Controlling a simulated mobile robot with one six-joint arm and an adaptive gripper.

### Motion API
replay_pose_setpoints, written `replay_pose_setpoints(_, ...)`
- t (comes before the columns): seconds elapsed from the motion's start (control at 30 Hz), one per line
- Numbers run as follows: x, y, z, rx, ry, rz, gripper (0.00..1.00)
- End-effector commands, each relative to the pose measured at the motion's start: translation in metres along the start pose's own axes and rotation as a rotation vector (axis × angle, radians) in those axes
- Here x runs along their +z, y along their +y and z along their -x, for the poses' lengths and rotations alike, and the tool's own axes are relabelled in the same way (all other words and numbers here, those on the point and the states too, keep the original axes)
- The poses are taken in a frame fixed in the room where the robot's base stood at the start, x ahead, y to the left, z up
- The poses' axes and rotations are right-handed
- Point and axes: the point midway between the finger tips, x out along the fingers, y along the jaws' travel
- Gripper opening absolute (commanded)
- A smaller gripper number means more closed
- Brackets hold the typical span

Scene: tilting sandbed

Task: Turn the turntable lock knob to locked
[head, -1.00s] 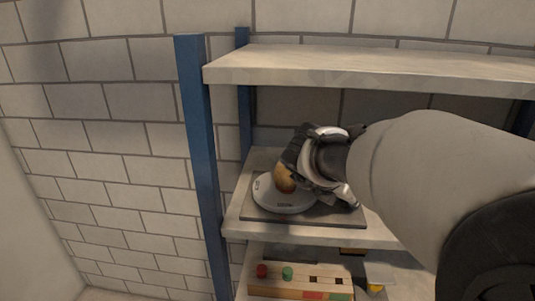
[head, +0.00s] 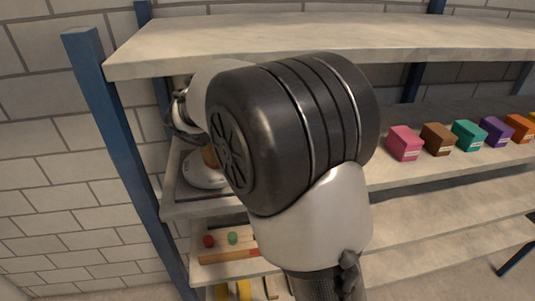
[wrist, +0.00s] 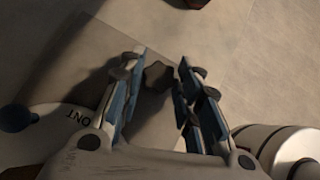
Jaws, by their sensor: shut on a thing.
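My gripper (wrist: 160,68) shows in the wrist view with its two blue-lined fingers on either side of a small dark faceted knob (wrist: 157,75), shut on it. I take this for the lock knob; no lock marking on it is readable. A white disc (wrist: 70,117), likely the turntable, lies at the left with dark lettering and a dark blue round piece. In the head view the white disc (head: 198,178) sits on the shelf with a brown rounded thing (head: 209,157) on it. My arm hides much of the disc and the fingertips there.
Several coloured boxes (head: 404,143) stand along the shelf at the right. An upper shelf (head: 300,42) hangs above my arm, and a blue post (head: 105,115) stands at the left. Below is a wooden block with red and green pegs (head: 222,255).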

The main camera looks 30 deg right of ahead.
Motion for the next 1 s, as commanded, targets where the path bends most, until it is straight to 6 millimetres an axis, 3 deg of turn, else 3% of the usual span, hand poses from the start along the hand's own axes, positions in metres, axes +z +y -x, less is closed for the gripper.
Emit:
replay_pose_setpoints(0.43, -0.0019, -0.0008, -0.0014, -0.009, 0.002, -0.005, 0.07)
replay_pose_setpoints(0.47, -0.0020, -0.0008, -0.0014, -0.009, 0.002, -0.005, 0.33)
replay_pose_setpoints(0.5, -0.0019, -0.0008, -0.0014, -0.009, 0.002, -0.005, 0.36)
replay_pose_setpoints(0.7, -0.0010, -0.0004, -0.0008, -0.008, 0.001, -0.005, 0.49)
replay_pose_setpoints(1.0, -0.0004, -0.0001, -0.0004, -0.006, 0.000, -0.005, 0.49)
